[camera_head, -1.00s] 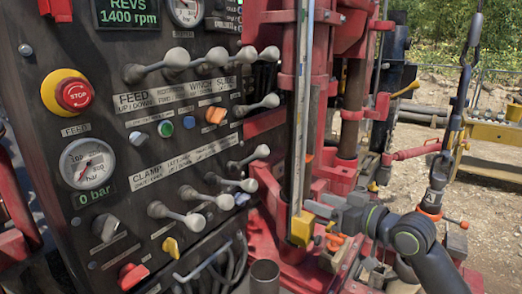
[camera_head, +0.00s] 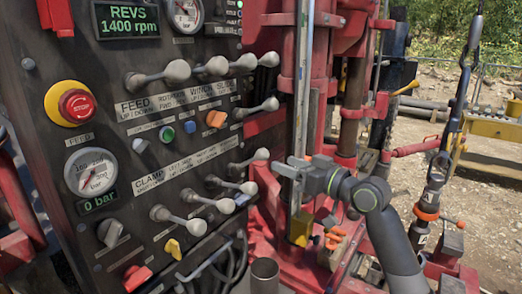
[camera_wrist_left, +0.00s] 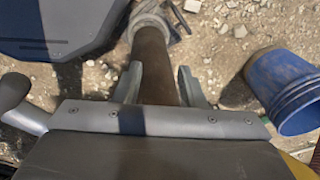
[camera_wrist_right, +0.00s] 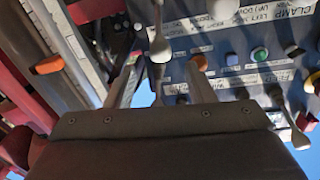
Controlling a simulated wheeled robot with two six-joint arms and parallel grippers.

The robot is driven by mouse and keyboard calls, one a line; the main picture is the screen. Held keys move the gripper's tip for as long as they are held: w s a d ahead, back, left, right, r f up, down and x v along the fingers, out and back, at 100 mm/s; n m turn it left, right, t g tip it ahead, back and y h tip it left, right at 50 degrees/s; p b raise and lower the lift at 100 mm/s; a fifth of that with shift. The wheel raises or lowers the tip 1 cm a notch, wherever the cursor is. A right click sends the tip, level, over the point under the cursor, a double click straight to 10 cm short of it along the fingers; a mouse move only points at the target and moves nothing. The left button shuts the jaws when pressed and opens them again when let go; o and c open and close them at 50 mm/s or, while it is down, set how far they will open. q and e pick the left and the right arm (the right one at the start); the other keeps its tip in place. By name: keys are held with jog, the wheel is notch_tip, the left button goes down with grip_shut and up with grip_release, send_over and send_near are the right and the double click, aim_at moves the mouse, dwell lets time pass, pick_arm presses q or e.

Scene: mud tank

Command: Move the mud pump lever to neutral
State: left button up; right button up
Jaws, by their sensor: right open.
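The black control panel (camera_head: 130,160) carries several ball-ended levers. An upper row, including a feed lever (camera_head: 160,77), sits above a lone lever (camera_head: 258,106) at right and a lower group. I cannot read which label marks the mud pump lever. My right gripper (camera_head: 283,167) is open and empty, just right of the ball of the top lower lever (camera_head: 252,159). In the right wrist view, a lever ball (camera_wrist_right: 159,48) shows between and beyond the fingers (camera_wrist_right: 160,82). My left gripper (camera_wrist_left: 160,85) shows only in its wrist view, its fingers apart.
A red mast (camera_head: 350,95) and a yellow-ended grey rail (camera_head: 301,130) stand close right of the panel. A red stop button (camera_head: 76,105) is at left. Below the left gripper are a brown pipe (camera_wrist_left: 152,60) and a blue bucket (camera_wrist_left: 284,88).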

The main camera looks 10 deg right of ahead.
aim_at(266, 157)
jog(key=p+x, duration=0.2)
jog(key=x, duration=0.7)
jog(key=shift+w+a+p, duration=0.1)
jog(key=shift+p, duration=0.25)
grip_shut()
